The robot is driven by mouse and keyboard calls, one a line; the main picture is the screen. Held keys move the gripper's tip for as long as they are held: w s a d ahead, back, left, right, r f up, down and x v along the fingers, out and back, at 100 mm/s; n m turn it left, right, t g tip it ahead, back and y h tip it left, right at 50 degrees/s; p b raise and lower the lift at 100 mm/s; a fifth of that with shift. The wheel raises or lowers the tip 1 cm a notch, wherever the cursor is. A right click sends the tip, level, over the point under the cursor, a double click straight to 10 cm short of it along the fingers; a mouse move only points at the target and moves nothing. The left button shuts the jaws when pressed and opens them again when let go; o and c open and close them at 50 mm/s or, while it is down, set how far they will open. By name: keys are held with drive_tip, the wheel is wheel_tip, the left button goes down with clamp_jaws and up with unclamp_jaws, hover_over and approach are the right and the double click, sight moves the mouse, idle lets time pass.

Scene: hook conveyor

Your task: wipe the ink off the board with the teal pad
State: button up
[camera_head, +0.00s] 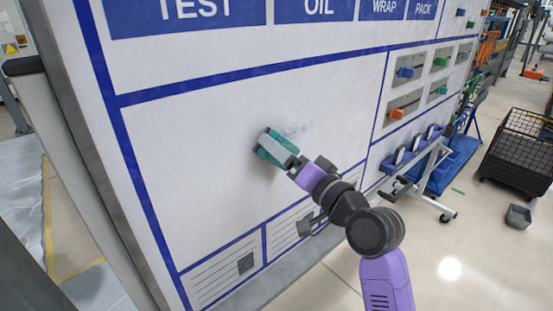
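The board (190,150) is a large white upright panel with blue lines and blue labels along its top. A faint bluish ink smudge (297,130) shows on its white field, just right of and above the pad. The teal pad (275,147) is at the board's surface, left of the smudge; whether it presses on the board I cannot tell for sure. My gripper (287,158) is shut on the pad, with the purple wrist behind it to the lower right. The pad and gripper may hide part of the board behind them.
Grey panels with coloured handles (404,73) are on the board's right part. A blue trolley (447,168), a black mesh cart (520,150) and a small grey bin (518,216) stand on the floor at right. A ledge runs below the board. The board's left white field is clear.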

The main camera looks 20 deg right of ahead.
sight(270, 161)
drive_tip(key=shift+w+d+b, duration=0.6)
drive_tip(key=shift+d+b, duration=0.1)
drive_tip(key=shift+d, duration=0.95)
drive_tip(key=shift+w+d+b, duration=0.55)
drive_tip(key=shift+d+b, duration=0.15)
drive_tip(key=shift+d, duration=0.9)
drive_tip(key=shift+w+d+b, duration=0.6)
drive_tip(key=shift+d+b, duration=0.1)
drive_tip(key=shift+d, duration=0.95)
drive_tip(key=shift+w+d+b, duration=0.3)
drive_tip(key=shift+d+b, duration=0.2)
drive_tip(key=shift+d, duration=0.6)
drive_tip(key=shift+w+d+b, duration=0.3)
drive_tip(key=shift+d+b, duration=0.15)
drive_tip(key=shift+d, duration=0.65)
drive_tip(key=shift+w+d+b, duration=0.3)
drive_tip(key=shift+d+b, duration=0.2)
drive_tip(key=shift+d, duration=0.6)
drive_tip(key=shift+w, duration=0.15)
drive_tip(key=shift+a, duration=0.15)
